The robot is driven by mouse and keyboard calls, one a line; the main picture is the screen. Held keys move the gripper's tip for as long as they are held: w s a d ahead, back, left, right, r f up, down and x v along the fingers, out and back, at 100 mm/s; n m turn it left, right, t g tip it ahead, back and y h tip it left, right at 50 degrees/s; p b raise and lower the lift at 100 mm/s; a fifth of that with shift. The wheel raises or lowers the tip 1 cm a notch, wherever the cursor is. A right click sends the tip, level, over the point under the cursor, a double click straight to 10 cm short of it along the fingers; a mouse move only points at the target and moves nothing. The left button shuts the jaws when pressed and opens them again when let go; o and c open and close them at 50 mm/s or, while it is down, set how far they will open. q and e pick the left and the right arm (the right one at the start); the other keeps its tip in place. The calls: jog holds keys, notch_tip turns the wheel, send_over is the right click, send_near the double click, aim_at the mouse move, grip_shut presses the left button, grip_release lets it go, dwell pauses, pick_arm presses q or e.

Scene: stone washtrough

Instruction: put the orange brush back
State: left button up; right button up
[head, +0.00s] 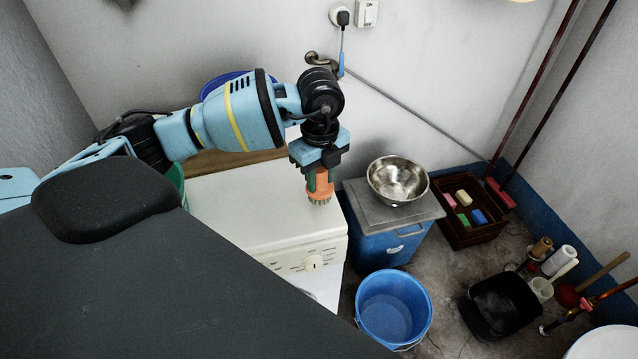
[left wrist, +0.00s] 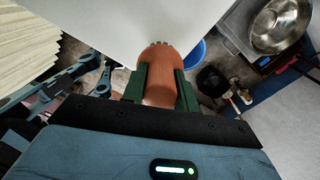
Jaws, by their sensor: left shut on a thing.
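The orange brush (head: 320,190) is in my left gripper (head: 317,177), bristles pointing down, over the right part of the white washing machine's top (head: 240,205). In the head view its bristles look close to the machine's top; I cannot tell whether they touch. In the left wrist view the brush (left wrist: 160,75) sits between the two dark green fingers of the left gripper (left wrist: 160,88), which are shut on it. The far end of the brush shows short dark bristles. My right gripper is not in view.
A blue box with a grey lid (head: 375,210) bears a steel bowl (head: 398,178), right of the machine. A blue bucket (head: 393,310) stands in front. A brown crate (head: 490,222) holds several coloured blocks. A black bin (head: 493,305) and several tools stand at the right.

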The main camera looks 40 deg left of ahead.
aim_at(319, 185)
pick_arm(q)
jog(key=shift+w+a, duration=0.1)
jog(key=shift+w+a, duration=0.25)
jog(key=shift+f, duration=1.8)
jog(key=shift+f, duration=0.15)
jog(key=o, duration=1)
notch_tip(319, 185, up, 12)
jog(key=shift+r+p, duration=0.2)
jog(key=shift+p, duration=0.1)
